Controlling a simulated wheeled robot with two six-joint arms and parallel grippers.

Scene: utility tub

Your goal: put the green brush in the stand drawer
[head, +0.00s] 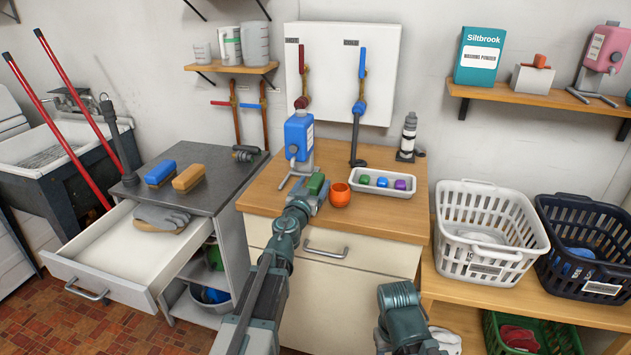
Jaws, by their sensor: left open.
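The green brush (316,183) lies on the wooden counter, beside the orange cup and in front of the blue dispenser. My left gripper (311,194) is open at the brush, its jaws close around or just over the near part; contact cannot be told. The gripper partly hides the brush. The stand drawer (108,258) is pulled open at the left, under the grey stand top. A grey glove (160,218) lies at its back right; the rest of its floor looks bare. My right arm shows at the bottom, but its gripper cannot be made out.
A blue brush (160,173) and a tan brush (188,179) lie on the stand top (215,178). The orange cup (340,195) stands just right of my left gripper. A blue dispenser (299,138) and a white tray (383,185) are close by.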

